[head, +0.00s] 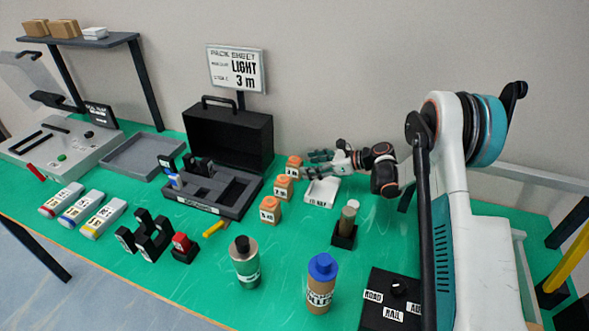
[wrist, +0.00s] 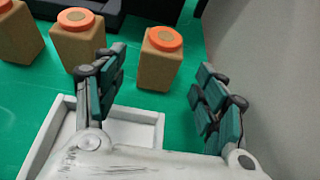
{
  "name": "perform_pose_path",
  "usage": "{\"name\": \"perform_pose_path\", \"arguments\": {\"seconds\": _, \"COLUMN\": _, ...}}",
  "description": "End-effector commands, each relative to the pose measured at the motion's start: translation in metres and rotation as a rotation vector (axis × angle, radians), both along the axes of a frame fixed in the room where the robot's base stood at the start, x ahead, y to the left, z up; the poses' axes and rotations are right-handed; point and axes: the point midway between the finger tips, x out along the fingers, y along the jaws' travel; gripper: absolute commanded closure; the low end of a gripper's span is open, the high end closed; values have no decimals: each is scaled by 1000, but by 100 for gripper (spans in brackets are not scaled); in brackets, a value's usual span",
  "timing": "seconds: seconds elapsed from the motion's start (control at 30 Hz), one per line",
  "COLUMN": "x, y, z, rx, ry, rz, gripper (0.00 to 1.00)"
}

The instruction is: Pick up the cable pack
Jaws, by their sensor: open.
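Three small brown packs with orange round tops stand in a row on the green bench, and they look like the cable packs. In the head view they are the back pack (head: 294,168), the middle pack (head: 283,188) and the front pack (head: 270,210), with white labels too small to read surely. My gripper (head: 318,161) is open and empty, just right of the back pack. In the wrist view one pack (wrist: 158,68) shows between my spread fingers (wrist: 162,66), apart from both. The other packs (wrist: 76,38) are to its left.
A white tray (head: 321,193) lies below my gripper. A black case (head: 228,143) stands left of the packs, with a sign (head: 237,70) reading LIGHT, 3 m behind it. A small dark holder (head: 344,236) and bottles (head: 321,283) stand in front. The wall is close behind.

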Motion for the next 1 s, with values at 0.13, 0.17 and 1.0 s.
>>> {"name": "perform_pose_path", "arguments": {"seconds": 0.13, "x": 5, "y": 14, "z": -7, "rx": 0, "ry": 1, "rz": 2, "gripper": 35}}
{"name": "perform_pose_path", "arguments": {"seconds": 0.17, "x": 6, "y": 16, "z": -8, "rx": 0, "ry": 1, "rz": 2, "gripper": 35}}
{"name": "perform_pose_path", "arguments": {"seconds": 1.0, "x": 24, "y": 60, "z": -25, "rx": 2, "ry": 0, "rz": -1, "gripper": 71}}
